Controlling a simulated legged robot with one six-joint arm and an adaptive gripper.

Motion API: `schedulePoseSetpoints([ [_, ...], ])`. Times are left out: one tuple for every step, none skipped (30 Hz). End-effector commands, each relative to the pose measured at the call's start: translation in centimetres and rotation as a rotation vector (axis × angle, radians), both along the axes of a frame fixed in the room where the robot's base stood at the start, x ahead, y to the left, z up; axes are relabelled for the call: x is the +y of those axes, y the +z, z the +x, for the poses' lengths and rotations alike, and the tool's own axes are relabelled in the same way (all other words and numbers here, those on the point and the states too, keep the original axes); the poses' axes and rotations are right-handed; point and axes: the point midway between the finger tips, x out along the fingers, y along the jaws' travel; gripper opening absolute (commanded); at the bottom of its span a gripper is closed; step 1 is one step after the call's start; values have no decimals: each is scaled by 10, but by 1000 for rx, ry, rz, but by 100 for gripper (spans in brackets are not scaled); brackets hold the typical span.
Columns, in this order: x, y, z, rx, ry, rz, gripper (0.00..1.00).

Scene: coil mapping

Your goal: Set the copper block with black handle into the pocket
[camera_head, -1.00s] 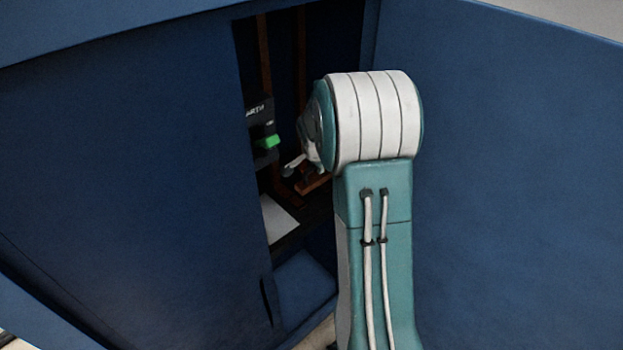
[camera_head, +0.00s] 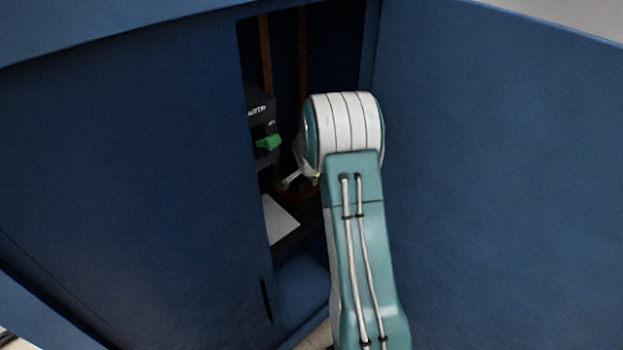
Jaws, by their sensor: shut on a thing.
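My gripper (camera_head: 291,182) is inside the cabinet opening, mostly hidden behind my own arm; only a pale finger shows at its left. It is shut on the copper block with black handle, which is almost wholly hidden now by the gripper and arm. A reddish-brown patch shows below the finger, but I cannot tell whether it is the block or a bar behind. I cannot make out the pocket from this view.
Blue cabinet panels (camera_head: 130,180) flank a narrow opening. Inside, a dark box (camera_head: 258,105) with partly readable white lettering carries a green part (camera_head: 268,142). Copper-brown upright bars (camera_head: 265,50) stand behind. A pale sheet (camera_head: 279,220) lies lower down.

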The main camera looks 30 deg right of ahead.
Motion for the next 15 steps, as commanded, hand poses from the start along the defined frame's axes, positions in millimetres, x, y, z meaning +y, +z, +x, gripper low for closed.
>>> schedulePoseSetpoints([
  [0, 0, 0, -1, 0, -1, 0],
  [0, -1, 0, -1, 0, -1, 0],
  [0, -2, 1, -1, 0, -1, 0],
  [0, -3, 0, -1, 0, -1, 0],
  [0, -4, 0, -1, 0, 0, 0],
  [0, -5, 0, -1, 0, 0, 0],
  [0, -6, 0, -1, 0, 0, 0],
  [0, -6, 0, -1, 0, 0, 0],
  [0, -7, 0, 0, 0, 0, 34],
  [0, -7, 0, 0, 0, 0, 47],
  [0, -7, 0, 0, 0, 0, 55],
  [0, -7, 0, 0, 0, 0, 55],
  [0, -7, 0, 0, 0, 0, 55],
  [0, -7, 0, 0, 0, 0, 55],
  [0, -7, 0, 1, 0, 0, 55],
])
